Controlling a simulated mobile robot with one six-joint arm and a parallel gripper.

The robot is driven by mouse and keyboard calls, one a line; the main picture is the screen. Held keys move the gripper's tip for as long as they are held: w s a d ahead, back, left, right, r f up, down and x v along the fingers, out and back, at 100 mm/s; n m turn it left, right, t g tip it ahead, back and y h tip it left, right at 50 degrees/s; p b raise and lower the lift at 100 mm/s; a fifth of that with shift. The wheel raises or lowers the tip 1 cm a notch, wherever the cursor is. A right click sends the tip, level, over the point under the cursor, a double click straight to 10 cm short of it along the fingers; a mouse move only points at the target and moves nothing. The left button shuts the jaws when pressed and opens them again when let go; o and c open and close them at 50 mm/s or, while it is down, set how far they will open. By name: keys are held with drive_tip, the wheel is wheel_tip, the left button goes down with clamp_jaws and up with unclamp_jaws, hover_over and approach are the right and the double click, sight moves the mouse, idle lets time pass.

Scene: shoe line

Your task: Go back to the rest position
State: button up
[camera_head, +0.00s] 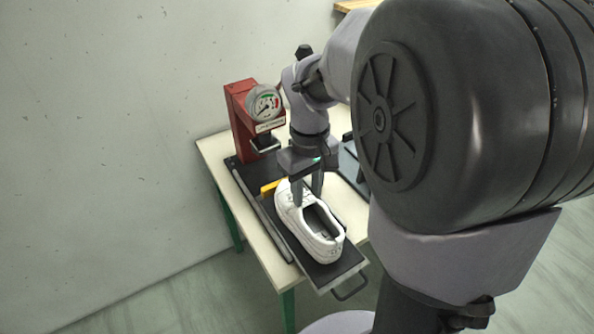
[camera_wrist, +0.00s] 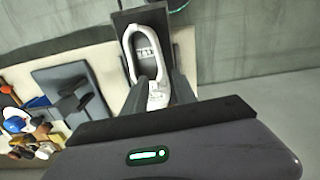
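My gripper (camera_head: 308,187) is low over the toe end of a white shoe (camera_head: 322,248). The shoe sits upright on a dark sliding tray (camera_head: 348,262) at the table's near end. In the wrist view my gripper's two dark fingers (camera_wrist: 154,95) reach down on either side of the shoe's front, with the shoe (camera_wrist: 136,43) between them. The fingers look spread, but whether they touch the shoe cannot be told. The toe is partly hidden by the gripper.
A red press (camera_head: 240,112) with a round gauge (camera_head: 265,103) stands behind the shoe on the table (camera_head: 215,150). A yellow part (camera_head: 269,188) is beside the shoe. In the wrist view, a dark panel (camera_wrist: 72,88) and several small coloured items (camera_wrist: 22,125) lie left.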

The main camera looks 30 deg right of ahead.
drive_tip(key=s+a+r+m+t+y+b, duration=0.2)
drive_tip(key=s+a+m+t+b, duration=0.3)
drive_tip(key=s+a, duration=0.6)
drive_tip(key=a, duration=0.3)
drive_tip(key=shift+s+a+r+t, duration=0.3)
drive_tip(key=shift+a+r+t, duration=0.05)
drive_tip(key=shift+r+t, duration=0.05)
